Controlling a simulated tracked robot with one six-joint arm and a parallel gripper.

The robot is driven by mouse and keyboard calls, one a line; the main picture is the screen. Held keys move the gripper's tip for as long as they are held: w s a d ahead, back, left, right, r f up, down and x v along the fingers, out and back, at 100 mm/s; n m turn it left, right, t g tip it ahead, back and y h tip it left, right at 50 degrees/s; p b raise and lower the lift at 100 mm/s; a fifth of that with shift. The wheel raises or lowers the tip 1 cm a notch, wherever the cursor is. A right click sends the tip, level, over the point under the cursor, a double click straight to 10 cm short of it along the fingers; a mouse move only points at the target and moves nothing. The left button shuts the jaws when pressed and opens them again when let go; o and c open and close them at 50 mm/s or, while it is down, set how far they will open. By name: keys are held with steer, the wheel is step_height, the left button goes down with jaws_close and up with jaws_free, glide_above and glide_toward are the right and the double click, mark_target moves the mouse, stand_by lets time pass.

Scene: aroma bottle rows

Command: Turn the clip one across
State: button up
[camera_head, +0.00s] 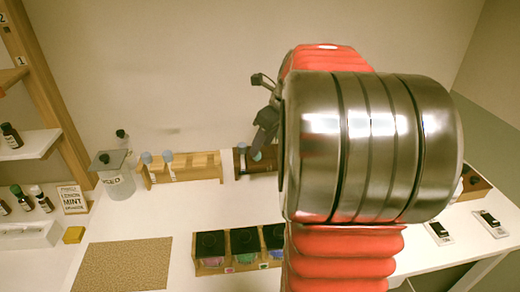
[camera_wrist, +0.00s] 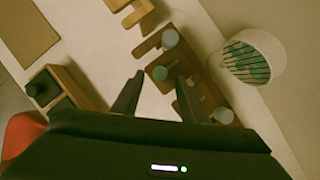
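In the wrist view my gripper (camera_wrist: 161,76) is open, with its two dark fingers apart. A green round-topped piece (camera_wrist: 160,73), perhaps a clip, shows between the fingertips at the edge of a brown wooden rack (camera_wrist: 207,86). I cannot tell whether the fingers reach down around it. A pale grey-green round top (camera_wrist: 169,38) is on the same rack above it, and another (camera_wrist: 222,115) is lower right, beside a finger. In the head view the brown rack (camera_head: 240,163) is partly hidden behind my arm, with a bluish top (camera_head: 256,155) just below my gripper.
A light wooden rack (camera_head: 205,166) with blue-topped pieces stands left of the brown one. A glass jar (camera_head: 118,180) is farther left.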

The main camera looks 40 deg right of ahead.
mark_target(260, 154)
steer(key=shift+x, duration=1.6)
steer(key=shift+c, duration=0.5)
jaws_close()
steer(key=shift+d, duration=0.15)
